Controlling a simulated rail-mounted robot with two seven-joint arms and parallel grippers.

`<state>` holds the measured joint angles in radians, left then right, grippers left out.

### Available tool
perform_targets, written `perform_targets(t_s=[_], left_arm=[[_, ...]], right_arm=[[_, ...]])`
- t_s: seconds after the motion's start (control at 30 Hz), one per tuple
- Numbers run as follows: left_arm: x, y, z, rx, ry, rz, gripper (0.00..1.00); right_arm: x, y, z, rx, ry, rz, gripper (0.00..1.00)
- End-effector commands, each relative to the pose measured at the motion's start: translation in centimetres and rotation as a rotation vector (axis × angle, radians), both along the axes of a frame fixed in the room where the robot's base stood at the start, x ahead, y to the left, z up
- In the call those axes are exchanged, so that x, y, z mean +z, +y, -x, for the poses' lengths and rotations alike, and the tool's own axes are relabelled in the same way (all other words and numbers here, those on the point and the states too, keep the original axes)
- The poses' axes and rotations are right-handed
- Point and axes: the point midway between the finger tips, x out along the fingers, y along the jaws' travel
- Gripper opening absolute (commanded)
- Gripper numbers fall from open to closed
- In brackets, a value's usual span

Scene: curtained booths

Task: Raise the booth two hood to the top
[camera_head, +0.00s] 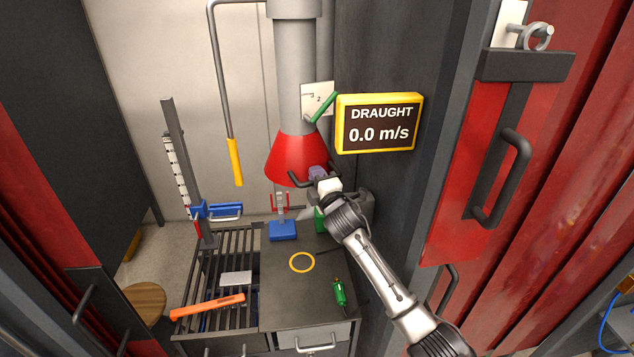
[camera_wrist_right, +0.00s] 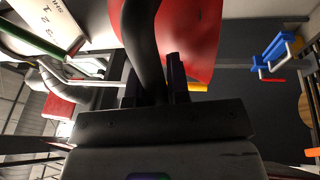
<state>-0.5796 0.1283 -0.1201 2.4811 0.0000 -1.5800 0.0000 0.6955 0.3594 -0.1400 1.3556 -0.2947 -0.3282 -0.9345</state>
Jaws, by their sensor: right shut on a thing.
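The red hood (camera_head: 292,155) hangs under a grey duct (camera_head: 294,70) at the back of the booth, beside a plate marked 2 (camera_head: 311,92). My right gripper (camera_head: 318,178) is at the hood's lower right edge, shut on its dark handle (camera_head: 298,180). In the right wrist view the handle (camera_wrist_right: 142,40) runs down between the fingers of the right gripper (camera_wrist_right: 155,92), with the red hood (camera_wrist_right: 195,35) behind it. The gripper partly hides the handle. My left gripper is not in view.
A yellow-framed draught display (camera_head: 380,123) reading 0.0 m/s is right of the hood. A green lever (camera_head: 323,107) sits by the plate. A grey rod with a yellow grip (camera_head: 235,160) hangs left. Below is a bench (camera_head: 285,310) with a yellow ring (camera_head: 302,262) and a green tool (camera_head: 339,292).

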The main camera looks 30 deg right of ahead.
Motion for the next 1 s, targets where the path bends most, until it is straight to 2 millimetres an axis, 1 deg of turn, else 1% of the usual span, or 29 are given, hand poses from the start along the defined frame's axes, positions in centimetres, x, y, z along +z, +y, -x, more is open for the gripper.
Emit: perform_targets(t_s=[0.03, 0.1, 0.23, 0.43, 0.8, 0.83, 1.0], left_arm=[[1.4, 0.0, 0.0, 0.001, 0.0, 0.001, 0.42], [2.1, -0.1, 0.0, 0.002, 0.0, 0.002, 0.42], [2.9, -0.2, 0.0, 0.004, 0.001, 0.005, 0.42], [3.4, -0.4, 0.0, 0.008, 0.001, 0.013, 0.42], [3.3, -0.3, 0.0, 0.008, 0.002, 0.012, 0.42], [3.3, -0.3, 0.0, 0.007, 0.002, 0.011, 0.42], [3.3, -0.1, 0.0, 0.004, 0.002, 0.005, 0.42]], right_arm=[[1.9, 0.0, 0.0, 0.002, -0.006, 0.002, 0.0], [2.8, 0.0, 0.0, 0.002, -0.005, 0.002, 0.0], [3.9, 0.0, 0.0, 0.001, -0.004, 0.001, 0.0], [4.6, 0.0, 0.0, 0.001, -0.004, 0.0, 0.0], [4.6, 0.0, 0.0, 0.001, -0.003, 0.001, 0.0], [4.6, 0.0, 0.0, 0.001, -0.003, 0.001, 0.2], [4.5, 0.0, 0.0, 0.0, -0.002, 0.0, 0.36]])
